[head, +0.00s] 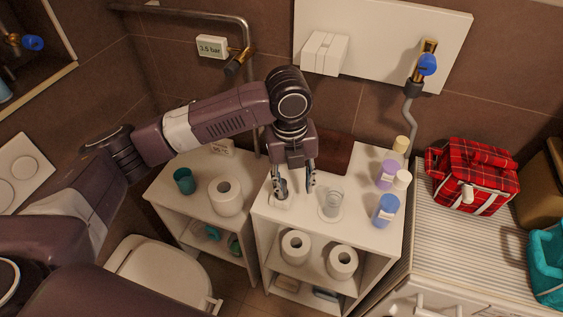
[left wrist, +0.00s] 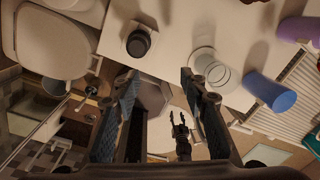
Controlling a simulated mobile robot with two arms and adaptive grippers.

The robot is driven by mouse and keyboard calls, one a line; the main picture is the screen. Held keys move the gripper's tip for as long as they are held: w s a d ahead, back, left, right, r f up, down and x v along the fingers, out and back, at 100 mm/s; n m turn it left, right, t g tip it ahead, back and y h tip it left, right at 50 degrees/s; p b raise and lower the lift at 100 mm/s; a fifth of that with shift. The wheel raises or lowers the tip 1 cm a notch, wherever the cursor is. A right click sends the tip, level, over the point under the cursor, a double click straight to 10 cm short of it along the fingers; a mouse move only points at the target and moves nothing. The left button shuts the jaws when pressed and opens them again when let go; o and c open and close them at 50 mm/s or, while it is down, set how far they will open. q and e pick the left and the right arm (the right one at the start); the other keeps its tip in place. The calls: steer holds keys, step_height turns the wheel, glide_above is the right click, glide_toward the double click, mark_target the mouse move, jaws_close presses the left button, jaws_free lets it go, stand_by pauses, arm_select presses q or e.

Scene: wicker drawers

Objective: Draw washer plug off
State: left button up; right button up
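A white two-part block (head: 325,53) sits on the white wall panel (head: 387,35) at the top of the head view. It may be the washer plug, but I cannot tell plug from socket. My left gripper (head: 295,185) is open, well below and in front of this block, pointing down over the white cabinet top. In the left wrist view the fingers (left wrist: 160,85) are apart with nothing held. A small forked dark part there looks like my right gripper (left wrist: 182,125), its tips parted.
A glass (head: 332,203), a blue bottle (head: 386,211) and a purple bottle (head: 386,174) stand close right of my left gripper. A valve with a blue knob (head: 427,65) is right of the block. A red plaid bag (head: 474,177) lies farther right. A pipe (head: 246,45) runs left.

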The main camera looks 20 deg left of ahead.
arm_select(q)
steer(key=shift+m+y, duration=0.4)
steer(key=shift+m, duration=0.4)
steer(key=a+r, duration=0.1)
steer(key=w+a+r, duration=0.2)
steer(key=shift+a+r, duration=0.35)
steer(key=shift+a, duration=0.05)
steer(key=shift+f+p, duration=0.75)
steer(key=shift+f, duration=3.05)
jaws_close()
